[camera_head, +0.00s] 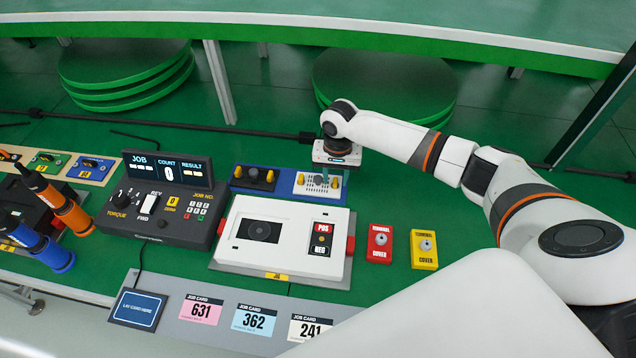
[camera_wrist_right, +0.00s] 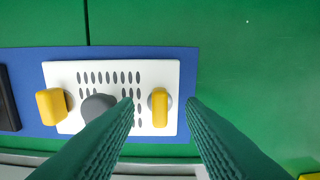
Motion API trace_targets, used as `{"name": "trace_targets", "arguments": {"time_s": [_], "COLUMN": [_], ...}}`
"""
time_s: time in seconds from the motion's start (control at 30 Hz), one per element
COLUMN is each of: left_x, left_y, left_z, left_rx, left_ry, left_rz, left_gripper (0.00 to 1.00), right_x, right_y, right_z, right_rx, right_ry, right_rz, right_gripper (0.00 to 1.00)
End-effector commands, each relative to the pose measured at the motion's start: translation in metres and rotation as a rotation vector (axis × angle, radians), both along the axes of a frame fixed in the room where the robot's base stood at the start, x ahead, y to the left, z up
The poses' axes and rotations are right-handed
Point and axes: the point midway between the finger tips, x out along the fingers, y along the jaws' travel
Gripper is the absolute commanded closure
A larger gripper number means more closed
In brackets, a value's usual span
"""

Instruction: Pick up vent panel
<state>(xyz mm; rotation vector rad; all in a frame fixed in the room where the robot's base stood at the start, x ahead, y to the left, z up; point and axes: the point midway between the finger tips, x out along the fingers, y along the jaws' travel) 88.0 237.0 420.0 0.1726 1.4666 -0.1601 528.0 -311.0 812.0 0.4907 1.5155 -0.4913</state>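The vent panel (camera_head: 304,189) is white with dark slots. It lies on a blue base behind the white device, partly hidden by my right gripper (camera_head: 327,180). In the right wrist view the panel (camera_wrist_right: 108,76) shows rows of dark oval slots, a grey knob (camera_wrist_right: 98,106) near its middle and a yellow piece at each side. My right gripper (camera_wrist_right: 160,104) is open, its fingers apart with the right yellow piece (camera_wrist_right: 160,108) between them in the picture. I cannot tell whether they touch anything. My left gripper is not in view.
The white device (camera_head: 295,215) stands in front of the panel, with red (camera_head: 379,244) and yellow (camera_head: 424,250) terminal covers to its right. A control box (camera_head: 165,200) stands left. Green surface is clear rightward.

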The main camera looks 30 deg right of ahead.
Motion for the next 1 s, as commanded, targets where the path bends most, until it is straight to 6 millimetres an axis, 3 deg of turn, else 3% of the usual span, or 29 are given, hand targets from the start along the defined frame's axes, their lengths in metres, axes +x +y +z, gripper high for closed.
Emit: {"name": "trace_targets", "arguments": {"time_s": [0.27,0.5,0.83,1.0], "left_x": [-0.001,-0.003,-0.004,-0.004], "left_y": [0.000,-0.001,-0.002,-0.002], "left_z": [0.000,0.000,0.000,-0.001], "left_rx": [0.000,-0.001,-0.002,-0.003], "left_ry": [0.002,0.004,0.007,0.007], "left_rz": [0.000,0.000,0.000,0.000], "left_gripper": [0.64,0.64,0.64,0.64], "right_x": [0.000,0.000,0.001,0.001], "right_y": [0.000,0.000,0.000,0.000], "right_z": [-0.005,-0.005,-0.002,0.019], "right_rx": [-0.001,-0.001,0.000,0.000], "right_ry": [-0.001,-0.001,-0.002,-0.006], "right_rz": [0.001,0.000,0.000,0.000], "right_gripper": [0.64,1.00,1.00,1.00]}}
